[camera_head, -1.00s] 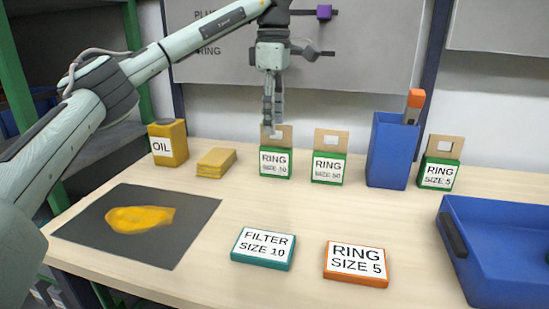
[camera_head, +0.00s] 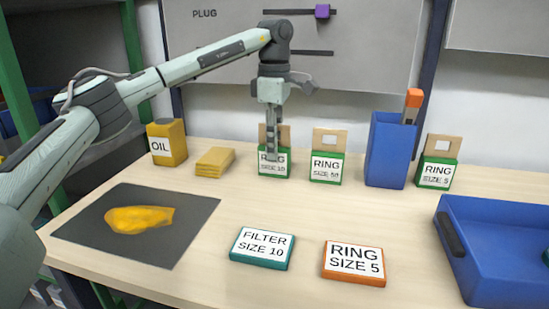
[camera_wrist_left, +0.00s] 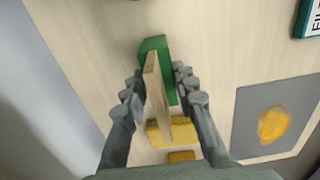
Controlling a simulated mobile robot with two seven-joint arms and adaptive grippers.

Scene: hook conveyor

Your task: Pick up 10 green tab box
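The green box labelled RING SIZE 10 (camera_head: 282,170) stands upright at the back of the table, with a tan tab rising from it. It also shows in the left wrist view (camera_wrist_left: 153,44). My left gripper (camera_head: 271,156) points down at this box, its fingers overlapping the tab and the top of the label in the head view. In the left wrist view the open fingers (camera_wrist_left: 159,76) are on either side of the tab, with a gap visible on the right. My right gripper is not in view.
A similar green box, RING SIZE 50 (camera_head: 326,169), stands close on the right. Further right are a tall blue bin (camera_head: 388,155) and a RING SIZE 5 box (camera_head: 436,174). Yellow packets (camera_head: 215,161) and an oil can (camera_head: 167,143) are left.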

